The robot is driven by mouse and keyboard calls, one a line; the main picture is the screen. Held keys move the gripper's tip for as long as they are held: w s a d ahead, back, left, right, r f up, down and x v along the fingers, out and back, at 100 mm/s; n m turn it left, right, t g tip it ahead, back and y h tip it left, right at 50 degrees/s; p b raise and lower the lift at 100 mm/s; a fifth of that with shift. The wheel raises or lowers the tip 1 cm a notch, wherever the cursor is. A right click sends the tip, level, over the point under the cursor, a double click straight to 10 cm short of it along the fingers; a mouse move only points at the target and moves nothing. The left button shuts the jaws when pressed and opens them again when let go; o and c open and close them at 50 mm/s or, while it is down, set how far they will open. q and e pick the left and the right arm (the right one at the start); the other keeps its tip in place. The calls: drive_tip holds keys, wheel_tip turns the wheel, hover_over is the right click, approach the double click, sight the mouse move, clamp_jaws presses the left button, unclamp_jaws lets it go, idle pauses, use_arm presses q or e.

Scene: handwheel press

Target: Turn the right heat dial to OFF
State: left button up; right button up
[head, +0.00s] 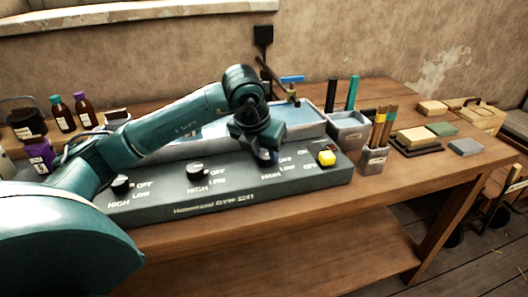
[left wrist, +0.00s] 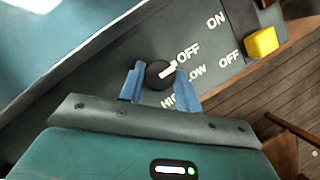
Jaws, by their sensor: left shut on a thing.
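The right heat dial (left wrist: 158,76) is a round black knob with a white pointer, on the sloped front of a dark grey press panel (head: 225,203). In the left wrist view its pointer aims right and slightly up, between the OFF and LOW labels. My left gripper (left wrist: 160,72) has its blue fingers on either side of the dial and is shut on it. In the head view this gripper (head: 268,158) reaches down over the right end of the panel and mostly hides the dial. My right gripper is in neither view.
Two more black dials, the left (head: 121,183) and middle (head: 195,172), sit on the panel. A yellow switch (head: 327,158) is close right of my gripper. A brush cup (head: 373,160) and grey bin (head: 348,130) stand right of the panel. Bottles (head: 62,115) stand at left.

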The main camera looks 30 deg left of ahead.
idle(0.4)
use_arm(q)
drive_tip(key=o, duration=1)
drive_tip(key=shift+c, duration=0.2)
drive_tip(key=v, duration=1.3)
drive_tip(key=shift+r+p, duration=0.15)
drive_tip(key=shift+p, duration=0.15)
